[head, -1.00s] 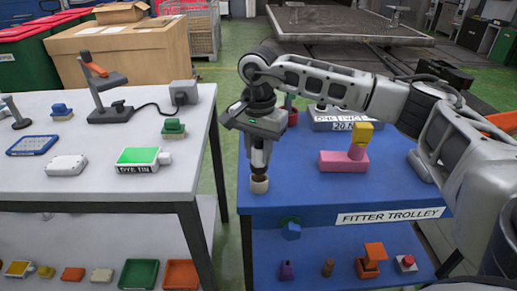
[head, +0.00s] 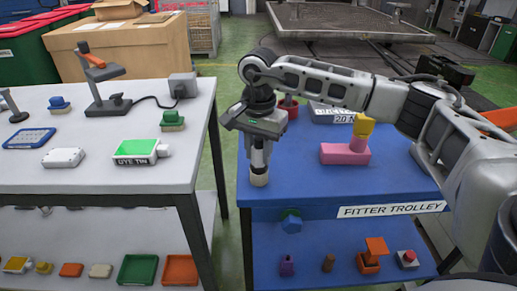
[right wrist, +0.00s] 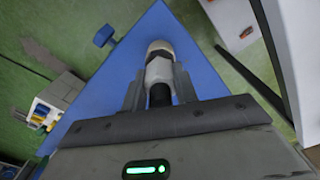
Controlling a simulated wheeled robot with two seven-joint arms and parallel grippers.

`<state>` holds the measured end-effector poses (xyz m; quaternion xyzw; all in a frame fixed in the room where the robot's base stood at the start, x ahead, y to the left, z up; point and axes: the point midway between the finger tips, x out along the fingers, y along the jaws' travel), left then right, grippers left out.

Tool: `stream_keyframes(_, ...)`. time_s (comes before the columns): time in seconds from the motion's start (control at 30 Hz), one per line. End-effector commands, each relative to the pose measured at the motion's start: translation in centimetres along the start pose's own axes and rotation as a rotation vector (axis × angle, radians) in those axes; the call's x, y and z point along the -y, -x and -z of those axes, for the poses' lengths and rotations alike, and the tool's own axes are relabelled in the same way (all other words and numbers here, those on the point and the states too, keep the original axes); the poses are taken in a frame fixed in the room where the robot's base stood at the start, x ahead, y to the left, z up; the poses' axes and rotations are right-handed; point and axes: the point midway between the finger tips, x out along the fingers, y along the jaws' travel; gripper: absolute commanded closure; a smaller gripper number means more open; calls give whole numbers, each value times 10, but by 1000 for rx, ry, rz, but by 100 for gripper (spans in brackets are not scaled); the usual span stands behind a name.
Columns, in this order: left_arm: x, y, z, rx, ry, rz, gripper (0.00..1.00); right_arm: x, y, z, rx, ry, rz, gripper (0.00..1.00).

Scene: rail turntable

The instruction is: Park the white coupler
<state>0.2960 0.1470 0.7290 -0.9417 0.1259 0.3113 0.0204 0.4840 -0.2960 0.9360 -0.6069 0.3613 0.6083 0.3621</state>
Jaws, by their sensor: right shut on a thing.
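My right gripper (head: 259,157) points straight down over the near left corner of the blue fitter trolley (head: 300,190). Its fingers are shut on a white piece (right wrist: 160,72), which looks like the white coupler; a dark part shows behind it. Just beyond the fingertips is a short cream round piece (head: 258,179), with a brown band between it and the white piece. The cream piece also shows in the right wrist view (right wrist: 160,46). Whether the cream piece rests on the trolley or is joined to the held one, I cannot tell. My left gripper is out of view.
A pink block with a yellow top (head: 346,152) stands right on the trolley, with a grey labelled box (head: 333,113) behind. The white table (head: 60,185) at left holds a dye tin (head: 136,150) and other items.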

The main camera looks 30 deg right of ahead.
Motion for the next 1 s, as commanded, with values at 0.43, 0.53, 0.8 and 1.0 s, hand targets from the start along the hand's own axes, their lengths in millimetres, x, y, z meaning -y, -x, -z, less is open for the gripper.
stream_keyframes(0.43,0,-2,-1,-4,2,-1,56,0,-1,0,0,0,-1,46)
stream_keyframes(0.53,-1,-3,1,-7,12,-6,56,0,-1,0,0,0,-1,46)
stream_keyframes(0.8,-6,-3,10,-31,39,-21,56,1,49,0,-3,0,7,46)
stream_keyframes(1.0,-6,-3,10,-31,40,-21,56,1,100,0,-2,0,6,46)
